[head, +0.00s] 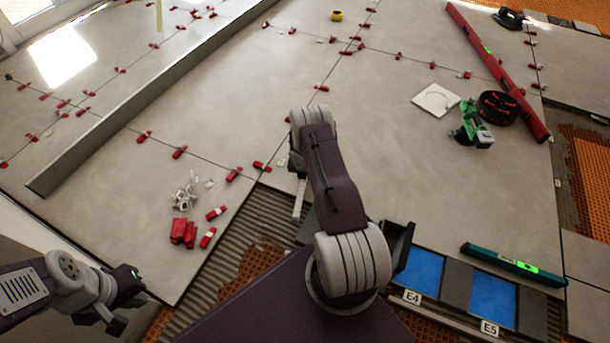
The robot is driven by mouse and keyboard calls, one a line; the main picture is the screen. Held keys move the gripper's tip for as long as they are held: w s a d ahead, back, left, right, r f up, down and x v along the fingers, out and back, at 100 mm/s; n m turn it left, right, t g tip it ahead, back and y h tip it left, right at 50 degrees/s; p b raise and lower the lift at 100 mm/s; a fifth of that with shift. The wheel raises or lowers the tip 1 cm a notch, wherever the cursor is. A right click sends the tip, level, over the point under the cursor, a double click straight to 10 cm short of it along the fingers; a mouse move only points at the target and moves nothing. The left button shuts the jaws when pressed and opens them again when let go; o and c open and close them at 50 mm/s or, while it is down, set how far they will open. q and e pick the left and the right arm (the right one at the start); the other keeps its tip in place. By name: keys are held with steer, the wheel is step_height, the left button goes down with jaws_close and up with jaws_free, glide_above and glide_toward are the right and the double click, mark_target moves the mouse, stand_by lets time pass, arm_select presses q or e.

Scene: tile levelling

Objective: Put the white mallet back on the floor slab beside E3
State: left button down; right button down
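I cannot make out a white mallet for certain. A narrow pale bar (299,200) shows beside my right arm, and I cannot tell whether it is a handle or part of the arm. No E3 label is visible; the labels E4 (412,297) and E5 (489,328) show at the bottom right, and my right arm covers the area left of them. My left gripper (127,303) is at the lower left, apparently open and empty, near the slab's front edge. My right gripper is hidden behind its own arm.
Red wedges (183,232) and white clips (184,194) lie on the slab at left. A green tool (473,130), a dark round container (497,107), a white square (435,99) and a long red level (497,70) lie at right. A teal level (513,264) lies behind the blue recesses. The middle slab is largely clear.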

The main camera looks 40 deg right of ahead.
steer(key=shift+f, duration=0.25)
steer(key=c, duration=1.2)
jaws_free()
steer(key=shift+o, duration=0.2)
steer(key=p+v, duration=0.3)
steer(key=v, duration=0.5)
steer(key=shift+r, duration=0.25)
steer(key=shift+a+r+p, duration=0.1)
steer(key=shift+r+p, duration=0.2)
